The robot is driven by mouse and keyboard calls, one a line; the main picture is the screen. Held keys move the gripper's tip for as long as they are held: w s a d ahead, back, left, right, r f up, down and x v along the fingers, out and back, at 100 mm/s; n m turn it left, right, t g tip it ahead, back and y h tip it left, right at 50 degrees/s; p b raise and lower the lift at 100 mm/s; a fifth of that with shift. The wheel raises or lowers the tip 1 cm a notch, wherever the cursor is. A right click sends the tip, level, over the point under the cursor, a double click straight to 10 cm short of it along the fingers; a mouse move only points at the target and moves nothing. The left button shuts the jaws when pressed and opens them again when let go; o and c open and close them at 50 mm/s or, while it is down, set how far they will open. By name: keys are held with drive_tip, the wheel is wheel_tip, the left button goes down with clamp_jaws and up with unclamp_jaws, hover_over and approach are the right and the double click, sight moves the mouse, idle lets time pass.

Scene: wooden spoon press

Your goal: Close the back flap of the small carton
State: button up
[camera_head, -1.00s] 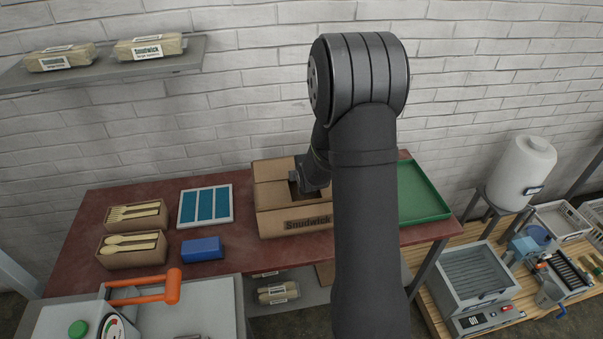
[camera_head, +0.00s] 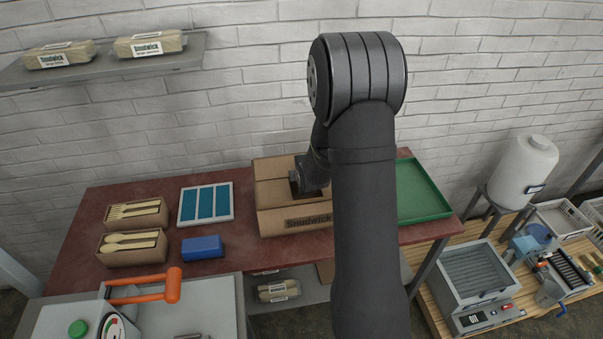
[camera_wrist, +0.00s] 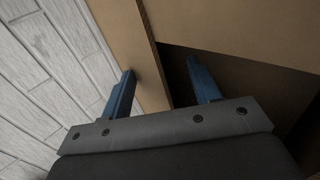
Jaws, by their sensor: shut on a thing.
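The small carton (camera_head: 271,219) is brown cardboard, with lettering on its front, and stands on the red table near the wall. A raised cardboard panel, apparently the back flap (camera_head: 272,168), shows at its rear left; my arm hides the carton's right part. My gripper is over the carton's rear, its fingertips hidden in the head view. A dark opening of the carton lies by the right finger.
A green tray (camera_head: 440,216) stands right of the carton. Left of it are a blue-panelled tray (camera_head: 232,205), a blue block (camera_head: 202,248) and two boxes of wooden cutlery (camera_head: 112,259). The brick wall is close behind. Bare red table shows left of the carton.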

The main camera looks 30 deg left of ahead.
drive_tip(key=shift+s+d+f, duration=0.3)
drive_tip(key=shift+s+f, duration=0.05)
drive_tip(key=shift+f, duration=0.25)
drive_tip(key=r+v, duration=0.1)
drive_tip(key=v, duration=0.6)
drive_tip(key=shift+w+r, duration=0.2)
drive_tip(key=shift+r, duration=0.1)
drive_tip(key=shift+a, duration=0.2)
drive_tip(key=shift+x, duration=2.85)
drive_tip(key=shift+s+d+f, duration=0.1)
drive_tip(key=shift+d+f, duration=0.05)
